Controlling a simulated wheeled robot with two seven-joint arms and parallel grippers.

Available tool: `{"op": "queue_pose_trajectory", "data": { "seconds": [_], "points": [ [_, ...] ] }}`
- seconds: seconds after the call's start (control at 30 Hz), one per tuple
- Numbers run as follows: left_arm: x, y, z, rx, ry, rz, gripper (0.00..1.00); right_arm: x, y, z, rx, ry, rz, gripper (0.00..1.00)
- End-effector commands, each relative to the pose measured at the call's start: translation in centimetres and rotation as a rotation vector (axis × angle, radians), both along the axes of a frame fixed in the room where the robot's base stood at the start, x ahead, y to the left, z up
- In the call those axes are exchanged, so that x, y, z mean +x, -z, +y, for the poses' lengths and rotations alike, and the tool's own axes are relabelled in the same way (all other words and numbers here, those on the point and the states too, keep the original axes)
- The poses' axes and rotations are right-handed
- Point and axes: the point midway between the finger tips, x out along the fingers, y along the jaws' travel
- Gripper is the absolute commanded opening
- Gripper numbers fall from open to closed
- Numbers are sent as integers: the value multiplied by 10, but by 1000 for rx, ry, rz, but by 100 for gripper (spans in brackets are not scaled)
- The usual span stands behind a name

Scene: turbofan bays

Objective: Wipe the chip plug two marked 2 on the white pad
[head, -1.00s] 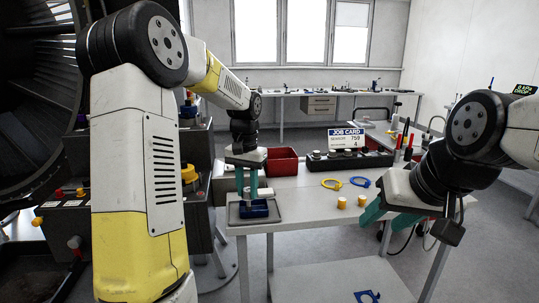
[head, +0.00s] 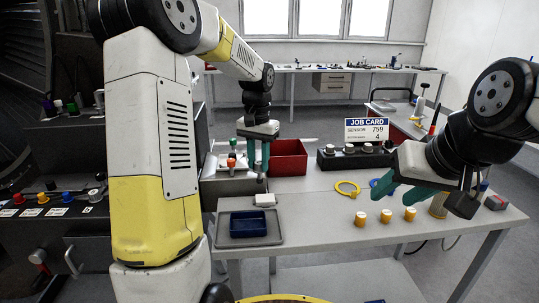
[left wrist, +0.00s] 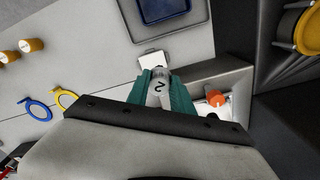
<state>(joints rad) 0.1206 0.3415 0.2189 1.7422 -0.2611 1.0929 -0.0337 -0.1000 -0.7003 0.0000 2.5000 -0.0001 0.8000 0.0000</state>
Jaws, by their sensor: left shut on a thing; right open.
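My left gripper (head: 262,176) is shut on the chip plug (left wrist: 158,90), a grey-white cylinder with a black 2 facing the left wrist camera. In the head view the fingers mostly hide the plug. The white pad (head: 265,200) is a small block on the table just below and in front of the left gripper. In the left wrist view the pad (left wrist: 153,60) lies right beyond the plug's end; I cannot tell whether they touch. My right gripper (head: 388,192) is open and empty above the table's right part.
A red bin (head: 289,158) and an orange-capped plug (head: 231,162) are behind. Yellow (head: 347,189) and blue rings and several orange-and-white cylinders (head: 386,215) lie to the right.

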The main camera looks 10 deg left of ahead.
Motion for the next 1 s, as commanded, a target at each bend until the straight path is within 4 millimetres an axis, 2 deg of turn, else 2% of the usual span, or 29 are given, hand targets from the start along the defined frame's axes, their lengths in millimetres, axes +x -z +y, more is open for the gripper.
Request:
{"op": "queue_pose_trajectory", "data": {
  "seconds": [0.5,0.7,1.0],
  "points": [
    [-1,46,0,0,0,2,0,0,0,0,0,0,0,47],
    [0,53,0,0,0,1,0,0,0,0,0,0,0,47],
    [0,54,0,0,0,1,0,0,0,0,0,0,0,47]
  ]
}}
